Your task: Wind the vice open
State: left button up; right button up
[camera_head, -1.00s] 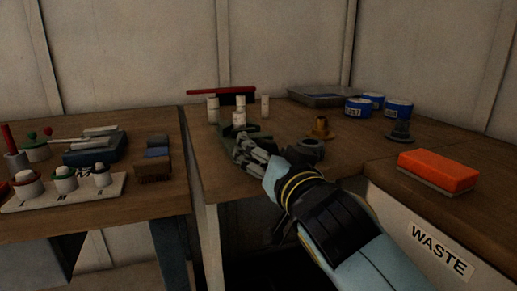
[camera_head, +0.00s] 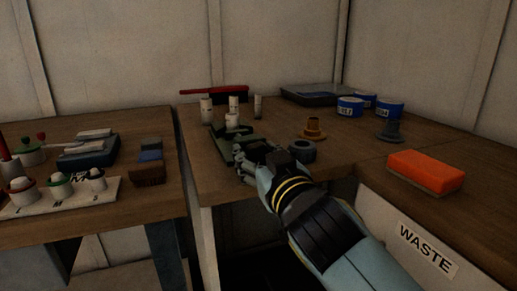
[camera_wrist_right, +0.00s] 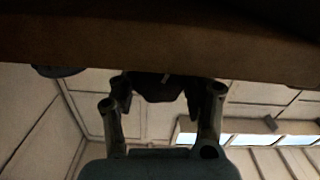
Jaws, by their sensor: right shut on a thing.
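The green vice (camera_head: 225,146) sits at the front left edge of the right-hand bench, partly hidden behind my right gripper. White cylinders stand on or just behind it. My right gripper (camera_head: 247,168) is at the vice's front, by the bench edge, and is shut on the vice's handle, which it mostly hides in the head view. In the right wrist view a dark part (camera_wrist_right: 160,87) lies between the two fingers, just by the brown bench edge; its shape is hard to make out. My left gripper is not in view.
Behind are blue tins (camera_head: 350,107) and a red-handled brush (camera_head: 229,93). An orange sponge (camera_head: 426,171) lies right.

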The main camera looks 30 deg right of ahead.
aim_at(258, 143)
jog(key=shift+n, duration=0.3)
jog(key=o, duration=1.2)
jog(key=shift+c, duration=0.2)
jog(key=shift+r, duration=0.15)
notch_tip(258, 143, up, 10)
jog(key=shift+f, duration=0.1)
